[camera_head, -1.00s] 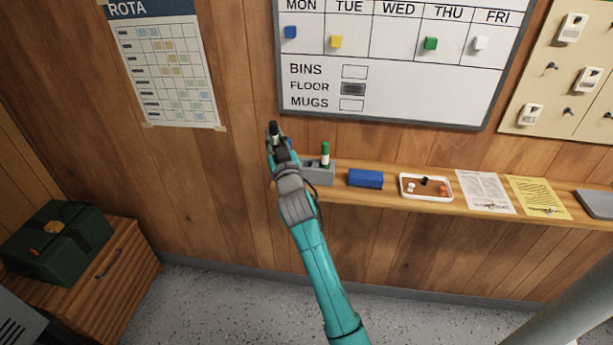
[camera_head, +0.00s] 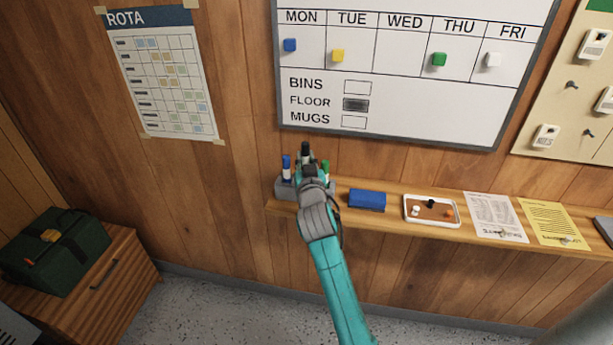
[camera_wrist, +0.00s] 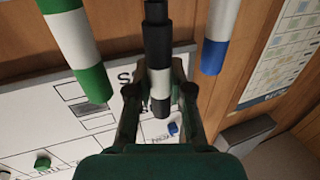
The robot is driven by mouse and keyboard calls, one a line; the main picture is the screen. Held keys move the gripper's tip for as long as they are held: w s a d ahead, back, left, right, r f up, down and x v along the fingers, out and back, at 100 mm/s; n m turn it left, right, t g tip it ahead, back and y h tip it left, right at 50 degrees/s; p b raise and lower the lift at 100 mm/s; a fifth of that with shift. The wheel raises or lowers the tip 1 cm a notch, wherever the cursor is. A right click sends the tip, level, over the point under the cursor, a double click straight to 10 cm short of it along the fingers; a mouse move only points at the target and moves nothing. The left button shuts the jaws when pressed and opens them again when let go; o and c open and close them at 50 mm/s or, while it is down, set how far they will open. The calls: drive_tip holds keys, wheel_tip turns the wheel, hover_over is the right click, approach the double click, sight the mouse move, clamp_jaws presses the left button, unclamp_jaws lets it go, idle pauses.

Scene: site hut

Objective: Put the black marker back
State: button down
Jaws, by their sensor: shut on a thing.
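The black marker (camera_head: 305,149) stands roughly upright between the fingers of my gripper (camera_head: 307,166). In the wrist view the black marker (camera_wrist: 157,40) runs between the two fingertips (camera_wrist: 160,90), which are shut on it. The grey marker holder (camera_head: 284,190) is at the left end of the shelf, partly hidden by my gripper. A blue marker (camera_head: 286,166) stands in it on the left and a green marker (camera_head: 325,167) on the right. The black marker is between these two; its lower end is hidden, so I cannot tell whether it is seated.
The wooden shelf (camera_head: 390,218) also carries a blue eraser (camera_head: 367,200), a white tray (camera_head: 408,222) of small pieces and papers. The whiteboard (camera_head: 420,120) hangs just above. A rota poster (camera_head: 165,75) is on the wall to the left, with bare wall below it.

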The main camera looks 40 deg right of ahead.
drive_tip(key=shift+f, duration=2.35)
drive_tip(key=shift+f, duration=0.15)
drive_tip(key=c, duration=1.3)
unclamp_jaws()
drive_tip(key=shift+r, duration=0.2)
drive_tip(key=v, duration=1.2)
drive_tip(key=shift+f, duration=0.1)
